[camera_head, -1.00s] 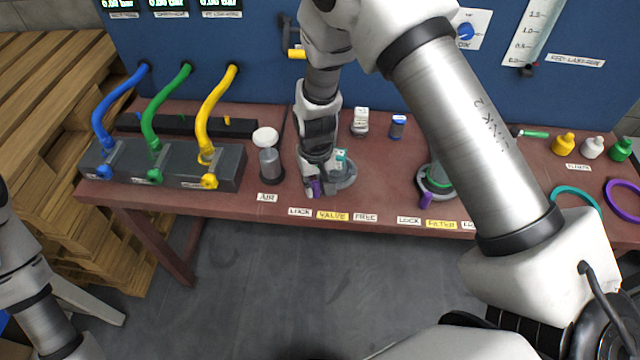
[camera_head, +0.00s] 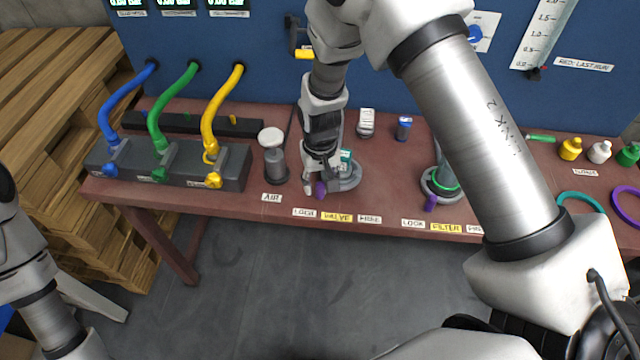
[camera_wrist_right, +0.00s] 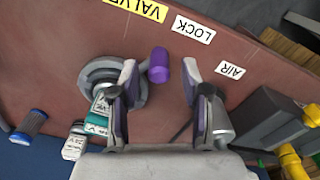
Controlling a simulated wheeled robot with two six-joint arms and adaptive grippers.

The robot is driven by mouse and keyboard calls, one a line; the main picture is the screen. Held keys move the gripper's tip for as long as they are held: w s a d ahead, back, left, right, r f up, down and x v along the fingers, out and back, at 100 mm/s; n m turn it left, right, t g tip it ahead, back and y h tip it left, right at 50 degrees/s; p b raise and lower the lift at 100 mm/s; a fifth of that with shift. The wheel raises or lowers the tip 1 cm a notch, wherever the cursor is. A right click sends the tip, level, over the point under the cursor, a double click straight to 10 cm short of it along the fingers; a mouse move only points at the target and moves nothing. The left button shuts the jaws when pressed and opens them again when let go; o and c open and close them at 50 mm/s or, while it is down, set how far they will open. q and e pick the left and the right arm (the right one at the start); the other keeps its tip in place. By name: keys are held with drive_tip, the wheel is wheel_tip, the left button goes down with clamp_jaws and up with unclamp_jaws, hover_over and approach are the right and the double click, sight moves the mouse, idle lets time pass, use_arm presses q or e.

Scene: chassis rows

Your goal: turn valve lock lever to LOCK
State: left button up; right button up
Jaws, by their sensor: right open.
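The valve lock lever has a purple grip (camera_head: 320,190), which also shows in the right wrist view (camera_wrist_right: 159,65). It sticks out from the round grey valve base (camera_head: 349,182) to the front left, on the side of the LOCK label (camera_head: 305,213). My right gripper (camera_head: 314,187) is low over the table at the lever. In the right wrist view my right gripper (camera_wrist_right: 160,85) is open, with the purple grip between its fingertips, closer to the left finger. That finger overlaps the valve base in the picture. Contact cannot be told. My left gripper is out of view.
A grey AIR cylinder with a white cap (camera_head: 272,150) stands just left of my right gripper. A hose block (camera_head: 230,165) is farther left. The filter base (camera_head: 440,184) with its purple lever is to the right. The blue panel (camera_head: 230,60) rises behind.

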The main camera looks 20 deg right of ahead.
sight(320, 184)
wheel_tip(320, 184, up, 11)
drive_tip(key=shift+f, duration=0.2)
drive_tip(key=shift+w, duration=0.1)
